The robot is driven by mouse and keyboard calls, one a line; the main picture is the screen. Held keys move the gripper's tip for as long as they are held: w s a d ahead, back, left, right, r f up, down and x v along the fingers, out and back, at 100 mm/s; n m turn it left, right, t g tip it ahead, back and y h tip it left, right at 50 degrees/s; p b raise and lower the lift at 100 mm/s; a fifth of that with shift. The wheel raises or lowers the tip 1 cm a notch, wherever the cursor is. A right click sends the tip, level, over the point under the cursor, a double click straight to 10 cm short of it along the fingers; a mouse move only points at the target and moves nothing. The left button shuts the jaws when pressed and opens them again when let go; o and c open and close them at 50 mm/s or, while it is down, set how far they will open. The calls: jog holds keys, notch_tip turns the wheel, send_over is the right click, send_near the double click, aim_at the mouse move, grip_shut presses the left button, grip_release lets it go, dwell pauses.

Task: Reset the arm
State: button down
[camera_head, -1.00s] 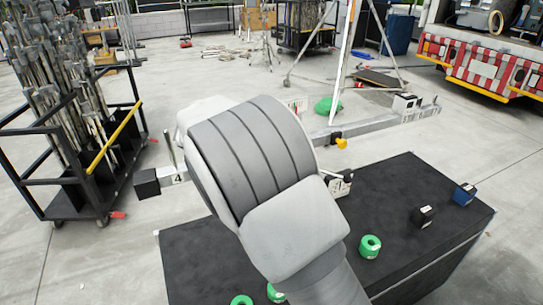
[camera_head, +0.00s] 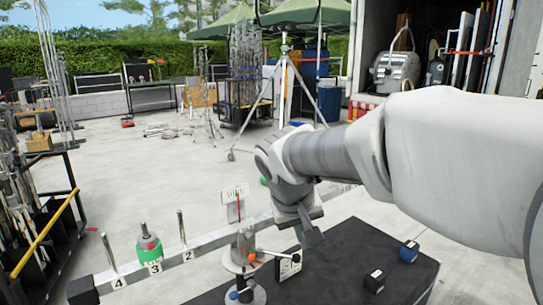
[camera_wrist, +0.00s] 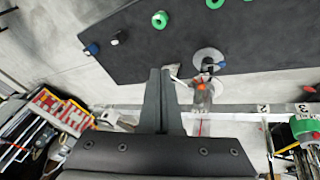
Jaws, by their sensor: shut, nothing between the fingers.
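My gripper (camera_head: 312,238) hangs from my arm at the right of the head view, above the black table. In the wrist view my gripper (camera_wrist: 160,72) has its two dark fingers together with nothing between them. It is apart from every object.
A metal stand (camera_head: 243,255) is close by. A numbered rail (camera_head: 207,240) with upright pegs carries a green roll (camera_head: 148,247) on peg 3.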

jog(key=s+d+r+y+p, duration=0.1)
jog(key=s+d, duration=0.1)
jog(key=s, duration=0.4)
jog(key=s+d+m+t+p, duration=0.1)
jog(key=s+d, duration=0.2)
jog(key=s, duration=0.4)
jog(key=s+d+r+y+p, duration=0.1)
jog(key=s+d, duration=0.1)
jog(key=s, duration=0.4)
jog(key=shift+s+d+r+m+y, duration=0.15)
jog(key=shift+d+r+m+y, duration=0.15)
jog(key=shift+m, duration=0.1)
